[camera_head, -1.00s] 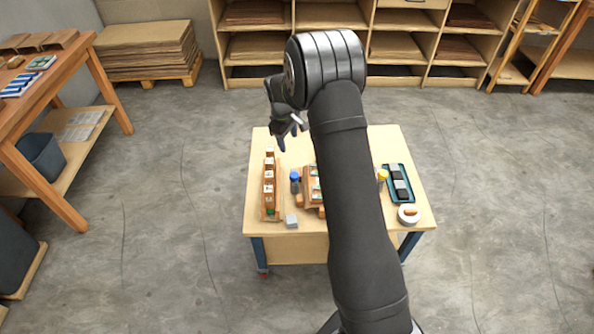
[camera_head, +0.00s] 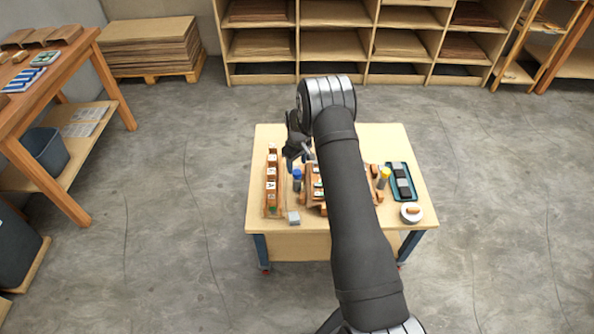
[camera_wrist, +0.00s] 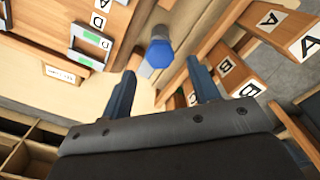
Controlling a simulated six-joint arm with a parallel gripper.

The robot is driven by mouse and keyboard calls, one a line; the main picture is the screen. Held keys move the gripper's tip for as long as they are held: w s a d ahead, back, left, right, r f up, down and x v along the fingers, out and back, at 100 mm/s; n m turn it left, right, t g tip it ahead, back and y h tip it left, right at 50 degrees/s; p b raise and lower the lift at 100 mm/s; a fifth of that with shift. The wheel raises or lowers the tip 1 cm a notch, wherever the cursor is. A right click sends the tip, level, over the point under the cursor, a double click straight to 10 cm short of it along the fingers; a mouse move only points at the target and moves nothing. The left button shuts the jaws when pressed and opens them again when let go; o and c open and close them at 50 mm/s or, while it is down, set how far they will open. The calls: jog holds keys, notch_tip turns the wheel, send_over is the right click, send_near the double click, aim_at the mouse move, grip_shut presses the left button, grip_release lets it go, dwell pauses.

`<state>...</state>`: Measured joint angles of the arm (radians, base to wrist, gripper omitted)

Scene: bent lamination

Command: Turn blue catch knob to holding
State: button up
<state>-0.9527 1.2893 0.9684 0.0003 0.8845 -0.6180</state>
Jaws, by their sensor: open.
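The blue catch knob (camera_head: 297,174) stands on the table between the lettered wooden rack and the central wooden fixture. In the wrist view the blue knob (camera_wrist: 159,53) shows as a faceted blue cap on a pale grey stem. My gripper (camera_head: 297,157) is open and empty, just above and behind the knob in the head view. In the wrist view its two dark fingers (camera_wrist: 163,80) point toward the knob, which lies just past the fingertips, between their lines. No contact shows.
The lettered rack (camera_head: 271,190) stands left of the knob. The central fixture (camera_head: 313,185) is right of it, partly hidden by my arm. A yellow-capped post (camera_head: 384,178), a blue tray (camera_head: 401,183) and a white round dish (camera_head: 411,213) are farther right.

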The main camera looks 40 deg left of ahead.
aim_at(297, 172)
jog(key=shift+f, duration=2.25)
jog(key=c, duration=1)
